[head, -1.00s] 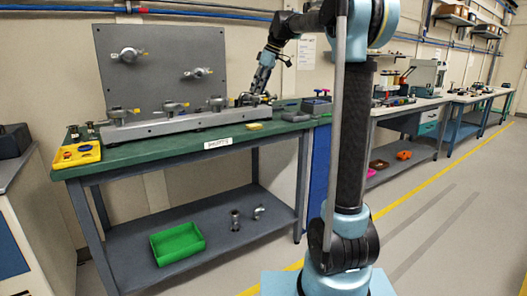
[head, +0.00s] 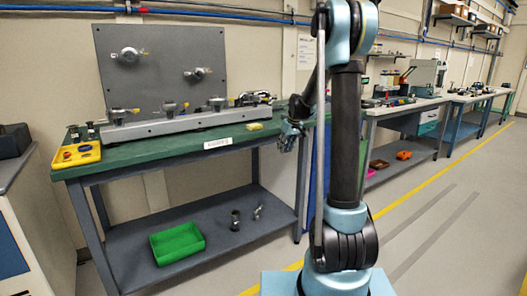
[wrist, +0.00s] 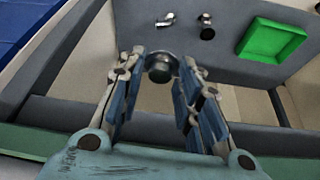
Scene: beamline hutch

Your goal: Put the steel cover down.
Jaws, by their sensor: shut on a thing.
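The steel cover (wrist: 159,70) is a small round grey metal piece between my fingertips in the wrist view. My gripper (wrist: 158,75) is shut on it, with its blue-padded fingers on either side. In the head view my gripper (head: 288,138) hangs by the front right corner of the green-topped bench (head: 190,148), clear of the top. I cannot make out the cover clearly in that view. The wrist view looks down past the cover at the bench's grey lower shelf (wrist: 225,55).
On the lower shelf stand a green bin (head: 178,243) and two small metal fittings (head: 236,220) (head: 258,211). The shelf has free room around them. On the bench top are a grey rail (head: 180,122) with several metal fittings and a yellow tray (head: 77,154).

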